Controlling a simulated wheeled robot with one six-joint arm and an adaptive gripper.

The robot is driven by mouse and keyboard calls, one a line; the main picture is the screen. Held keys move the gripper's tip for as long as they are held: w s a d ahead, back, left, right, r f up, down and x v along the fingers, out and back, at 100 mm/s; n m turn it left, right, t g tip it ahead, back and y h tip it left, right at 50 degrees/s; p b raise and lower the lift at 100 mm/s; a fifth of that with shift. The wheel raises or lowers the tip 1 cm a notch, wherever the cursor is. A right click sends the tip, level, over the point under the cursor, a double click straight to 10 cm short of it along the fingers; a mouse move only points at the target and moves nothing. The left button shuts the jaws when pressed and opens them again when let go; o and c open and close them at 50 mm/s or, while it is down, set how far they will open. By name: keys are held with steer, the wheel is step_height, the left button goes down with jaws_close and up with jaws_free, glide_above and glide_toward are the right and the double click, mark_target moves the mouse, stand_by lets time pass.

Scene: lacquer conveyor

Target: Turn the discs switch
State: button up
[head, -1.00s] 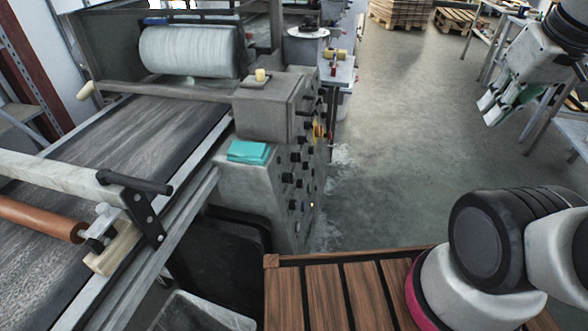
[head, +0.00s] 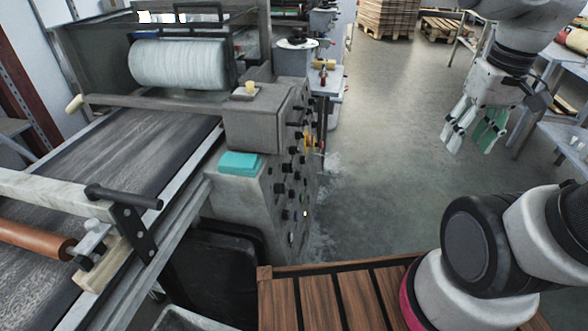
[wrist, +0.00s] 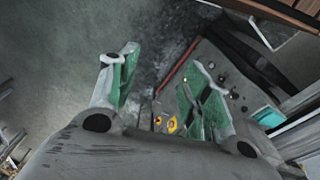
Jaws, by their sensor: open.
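The control panel (head: 272,200) is the grey side face of the lacquer machine, with several black rotary knobs and a small lit yellow lamp low down. Which knob is the discs switch cannot be read; labels are too small. A yellow part with red (head: 309,140) sits on the panel's upper far edge, and yellow also shows in the wrist view (wrist: 172,125). My gripper (head: 474,138) hangs open and empty, fingers down, over the floor to the right of the panel, well apart from it. In the wrist view, the panel (wrist: 232,92) lies beyond the right finger, which hides part of it.
The conveyor belt (head: 120,165) runs along the left, with a white roller (head: 180,62) above it. A teal cloth (head: 240,163) lies on the machine's ledge. A grey table (head: 570,150) stands at the right. The floor (head: 400,120) between is clear.

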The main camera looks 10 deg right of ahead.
mark_target(288, 168)
steer(key=w+a+f+m+g+y, duration=0.2)
steer(key=w+a+f+m+y, duration=0.25)
steer(key=f, duration=0.45)
steer(key=w+a+f+m+g+y, duration=0.1)
steer(key=w+a+f+m+y, duration=0.1)
steer(key=a+f+m+y, duration=0.45)
steer(key=w+a+f+m+g+y, duration=0.25)
steer(key=a+f, duration=0.55)
steer(key=f, duration=0.4)
steer(key=w+a+f+m+t+y, duration=0.1)
steer(key=w+a+m+t+y, duration=0.15)
steer(key=w+t, duration=0.35)
steer(key=w+a+m+t+y, duration=0.1)
steer(key=w+m+t, duration=0.25)
steer(key=w, duration=0.55)
steer(key=shift+t, duration=0.5)
steer(key=shift+r+x, duration=0.15)
steer(key=shift+x, duration=1.8)
steer(key=shift+r+x, duration=0.15)
steer(key=shift+x, duration=1.75)
steer(key=shift+w, duration=0.1)
steer(key=c, duration=1)
